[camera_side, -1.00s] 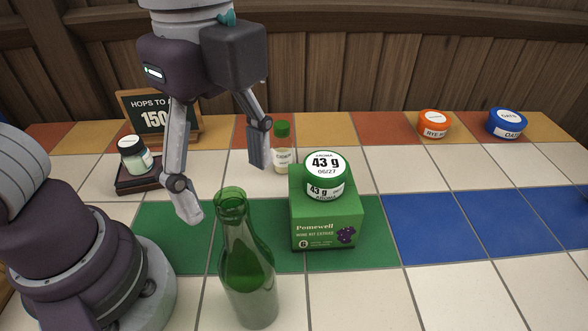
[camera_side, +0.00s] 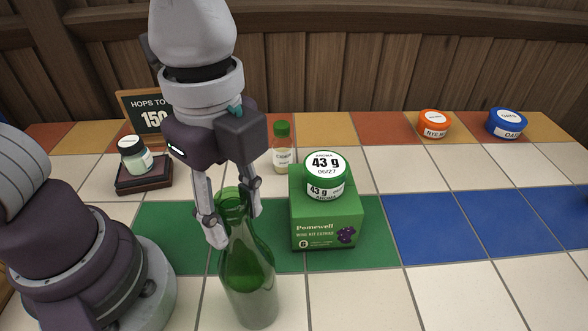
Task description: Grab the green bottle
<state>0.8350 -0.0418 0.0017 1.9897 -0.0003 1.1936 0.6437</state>
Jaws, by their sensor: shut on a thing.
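The green bottle (camera_side: 248,280) stands upright on the tiles at the front, left of the green box. It is tall, of glossy green glass, with an open top. My gripper (camera_side: 234,225) comes down from above and is shut on the bottle's neck. One finger is on the left side of the neck and the other is on the right, partly behind it. A smaller clear bottle with a green cap (camera_side: 282,150) stands farther back, apart from my gripper.
A green box (camera_side: 325,222) with a white-and-green tub (camera_side: 325,175) on top stands close to the bottle's right. A small jar (camera_side: 135,155) sits on a dark stand before a chalkboard sign (camera_side: 145,112). Orange (camera_side: 434,124) and blue (camera_side: 507,123) tubs are at the back right.

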